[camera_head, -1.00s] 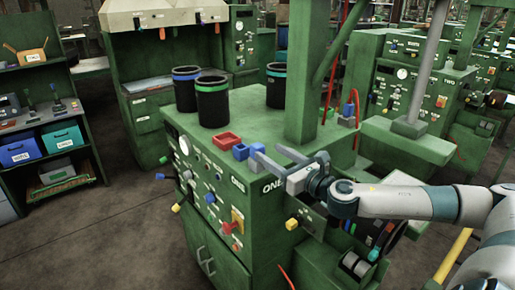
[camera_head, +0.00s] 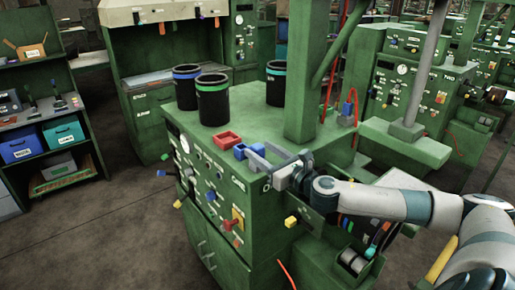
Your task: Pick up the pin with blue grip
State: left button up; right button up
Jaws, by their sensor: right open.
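A small blue block-like object (camera_head: 240,151) lies beside the red tray on top of the green machine; I cannot tell from here whether it is the pin's grip or a bin. Another blue piece (camera_head: 347,109) stands upright on a small holder at the right of the machine; its shape is too small to make out. My right gripper (camera_head: 257,153) is open over the machine's front top edge. Its grey fingers point left, with their tips close to the blue object by the red tray. Whether they touch it is unclear. My left gripper is out of view.
The red tray (camera_head: 228,139) sits near the machine's front edge. Black cylinders with a green rim (camera_head: 213,101) and blue rims (camera_head: 187,88) stand behind it. A green post (camera_head: 302,75) rises close behind my right gripper. A shelf with bins (camera_head: 42,146) is at far left.

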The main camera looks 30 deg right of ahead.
jog(key=shift+w+a+p, duration=0.15)
jog(key=shift+w+p, duration=0.35)
jog(key=shift+w, duration=0.75)
jog(key=c, duration=1.2)
